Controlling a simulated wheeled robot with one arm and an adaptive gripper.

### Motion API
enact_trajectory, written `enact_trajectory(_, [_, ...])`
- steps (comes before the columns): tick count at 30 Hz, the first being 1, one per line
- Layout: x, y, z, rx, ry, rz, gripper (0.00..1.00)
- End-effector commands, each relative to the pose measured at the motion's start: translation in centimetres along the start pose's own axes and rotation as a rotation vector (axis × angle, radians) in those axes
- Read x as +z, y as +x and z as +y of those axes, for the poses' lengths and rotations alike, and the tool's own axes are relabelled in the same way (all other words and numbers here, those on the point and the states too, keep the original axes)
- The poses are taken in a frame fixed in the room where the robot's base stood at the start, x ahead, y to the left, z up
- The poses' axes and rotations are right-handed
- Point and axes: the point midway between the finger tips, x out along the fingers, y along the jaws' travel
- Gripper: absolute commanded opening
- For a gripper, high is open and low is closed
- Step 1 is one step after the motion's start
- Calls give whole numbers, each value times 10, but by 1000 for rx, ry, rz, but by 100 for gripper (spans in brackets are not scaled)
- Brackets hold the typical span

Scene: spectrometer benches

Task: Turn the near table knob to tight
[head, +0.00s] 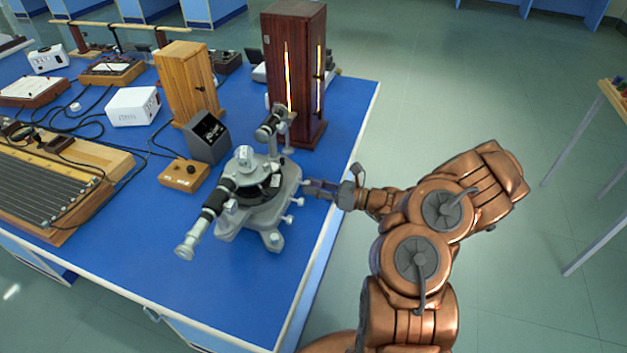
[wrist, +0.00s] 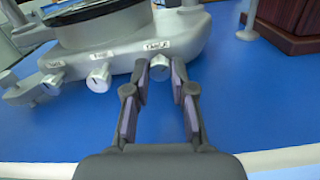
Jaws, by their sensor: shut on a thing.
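A grey spectrometer (head: 258,205) with two black-and-silver telescope tubes stands near the right edge of the blue bench. Several small silver knobs line its base on the side facing my arm. In the wrist view, my gripper (wrist: 158,72) is shut on the rightmost silver knob (wrist: 159,68), one finger on each side. A middle knob (wrist: 98,79) and a left knob (wrist: 52,82) are free. Small white labels sit above the knobs, too blurred to read surely. In the head view my gripper (head: 307,184) reaches the base from the right and partly hides the held knob.
A tall dark wooden cabinet (head: 293,70) with lit slits stands just behind the spectrometer. A grey box (head: 207,137) and a small wooden control box (head: 184,174) are to its left. The bench's right edge runs under my arm, with open floor beyond.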

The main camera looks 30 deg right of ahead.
Motion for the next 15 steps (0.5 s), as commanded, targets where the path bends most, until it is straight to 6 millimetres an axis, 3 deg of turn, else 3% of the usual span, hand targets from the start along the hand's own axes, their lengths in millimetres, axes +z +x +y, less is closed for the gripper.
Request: enact_trajectory(15, [1,0,2,1,458,2,0])
